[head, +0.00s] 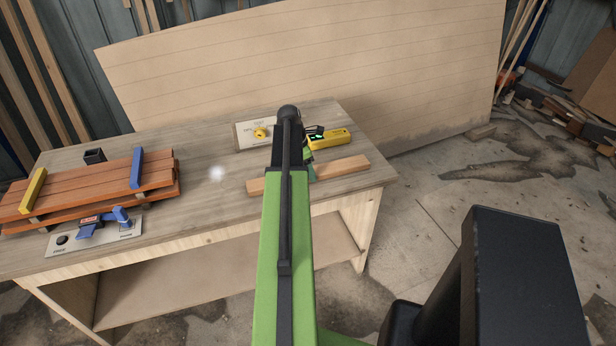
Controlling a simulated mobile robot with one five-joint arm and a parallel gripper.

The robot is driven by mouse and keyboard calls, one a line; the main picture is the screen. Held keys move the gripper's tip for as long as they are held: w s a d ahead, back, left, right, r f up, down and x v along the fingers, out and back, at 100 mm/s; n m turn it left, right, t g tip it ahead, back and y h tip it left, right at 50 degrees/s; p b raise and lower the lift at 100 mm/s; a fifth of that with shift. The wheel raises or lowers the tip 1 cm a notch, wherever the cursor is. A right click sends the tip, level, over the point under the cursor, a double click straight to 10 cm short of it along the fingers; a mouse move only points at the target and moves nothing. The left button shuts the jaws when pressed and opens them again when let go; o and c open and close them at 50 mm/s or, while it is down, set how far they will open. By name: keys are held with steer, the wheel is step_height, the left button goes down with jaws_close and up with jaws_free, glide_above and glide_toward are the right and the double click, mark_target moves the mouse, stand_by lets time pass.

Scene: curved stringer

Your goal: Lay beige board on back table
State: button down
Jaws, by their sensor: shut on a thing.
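The beige board (342,168) is a short, narrow plank across the right front part of the wooden table (215,203). My gripper (311,173), at the far end of my green arm, is shut on the board near its middle. The arm and gripper hide part of the board. Both of its ends show, one on each side of the arm. I cannot tell whether the board touches the tabletop or is held just above it.
Reddish-brown boards (90,185) are stacked at the table's left, with blue and yellow bars across them. A blue-handled device (105,222) lies in front. A yellow tool (330,139) and a plate with a yellow knob (258,133) are behind. A large curved panel (300,60) stands behind the table.

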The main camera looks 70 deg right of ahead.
steer(key=shift+r, duration=0.1)
steer(key=shift+c, duration=2.4)
jaws_free()
steer(key=p+v, duration=1.2)
